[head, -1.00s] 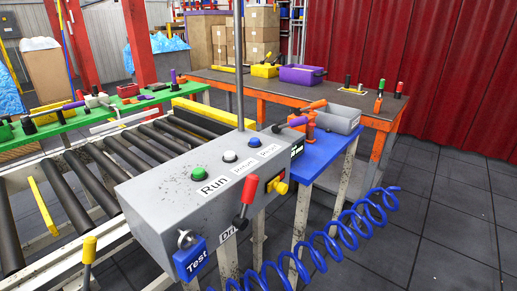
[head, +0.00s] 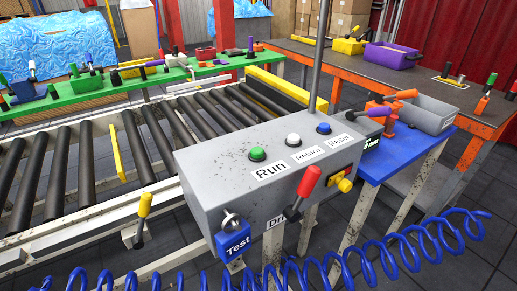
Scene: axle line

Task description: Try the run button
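The green run button (head: 257,154) sits on top of the grey control box (head: 215,170), above a white label reading "Run" (head: 270,172). To its right are a white button (head: 293,140) labelled "Return" and a blue button (head: 323,128) labelled "Reset". A red-handled lever (head: 308,184) and a yellow knob (head: 344,184) are on the box's front side. A blue padlock-shaped tag reading "Test" (head: 234,241) hangs on the front left corner. My gripper is not in view, and nothing touches the buttons.
A roller conveyor (head: 70,160) runs behind and left of the box. A coiled blue hose (head: 400,255) crosses the front. A blue stand (head: 385,160) with a grey bin (head: 432,115) is right. A yellow-handled lever (head: 144,207) stands at the conveyor's near side. Floor shows at right.

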